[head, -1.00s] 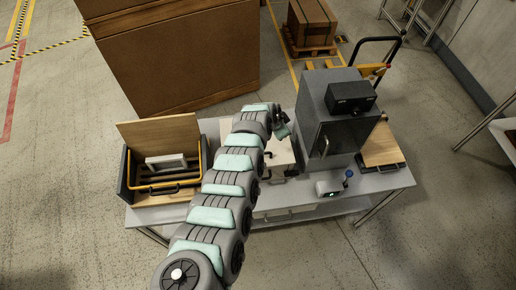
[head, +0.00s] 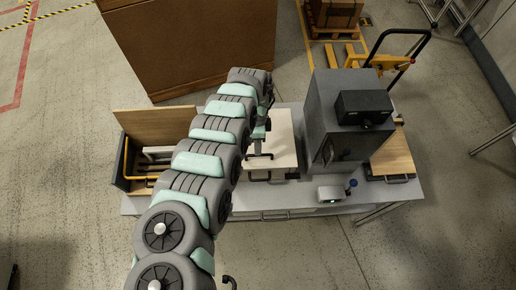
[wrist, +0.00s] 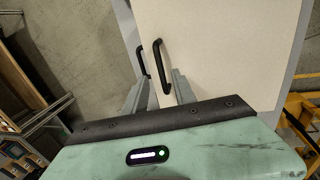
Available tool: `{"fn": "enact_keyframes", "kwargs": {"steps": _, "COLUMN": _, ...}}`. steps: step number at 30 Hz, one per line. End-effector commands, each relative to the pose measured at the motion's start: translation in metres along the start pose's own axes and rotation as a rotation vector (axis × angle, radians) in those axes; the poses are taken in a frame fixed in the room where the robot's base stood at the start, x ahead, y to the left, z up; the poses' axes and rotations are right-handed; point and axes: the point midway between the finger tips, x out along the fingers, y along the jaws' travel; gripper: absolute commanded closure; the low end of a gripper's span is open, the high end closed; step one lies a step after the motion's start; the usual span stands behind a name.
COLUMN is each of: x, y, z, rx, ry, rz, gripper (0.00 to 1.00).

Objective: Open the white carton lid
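The white carton lid (head: 284,140) lies flat and closed on the table, partly hidden by my arm in the head view. It fills the middle of the wrist view (wrist: 225,45). A black bar handle (wrist: 160,66) stands on the lid near its left edge there, with a second small black fitting (wrist: 141,61) at the edge. My gripper (wrist: 158,78) is open above the lid, with one finger on each side of the bar handle. I cannot tell whether the fingers touch it. In the head view my gripper (head: 258,146) is small and partly hidden.
A grey cabinet (head: 320,118) with a black box (head: 364,106) on top stands right of the carton. An open wooden-lidded box (head: 150,124) stands to the left. A small device (head: 330,194) sits at the table's front. A large brown crate (head: 190,45) stands behind.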

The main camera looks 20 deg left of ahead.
Motion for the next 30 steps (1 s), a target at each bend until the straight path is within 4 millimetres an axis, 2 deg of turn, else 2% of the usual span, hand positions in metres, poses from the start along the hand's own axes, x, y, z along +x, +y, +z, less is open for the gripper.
{"fn": "enact_keyframes", "kwargs": {"steps": 3, "x": 0.018, "y": 0.001, "z": -0.001, "rx": 0.001, "ry": 0.002, "rz": 0.0, "gripper": 0.68}}
{"fn": "enact_keyframes", "kwargs": {"steps": 9, "x": 0.037, "y": 0.001, "z": -0.001, "rx": 0.0, "ry": 0.002, "rz": 0.001, "gripper": 0.68}}
{"fn": "enact_keyframes", "kwargs": {"steps": 22, "x": 0.043, "y": -0.001, "z": 0.0, "rx": -0.001, "ry": 0.0, "rz": -0.002, "gripper": 0.68}}
{"fn": "enact_keyframes", "kwargs": {"steps": 30, "x": 0.042, "y": -0.001, "z": 0.0, "rx": -0.001, "ry": 0.001, "rz": -0.002, "gripper": 0.9}}
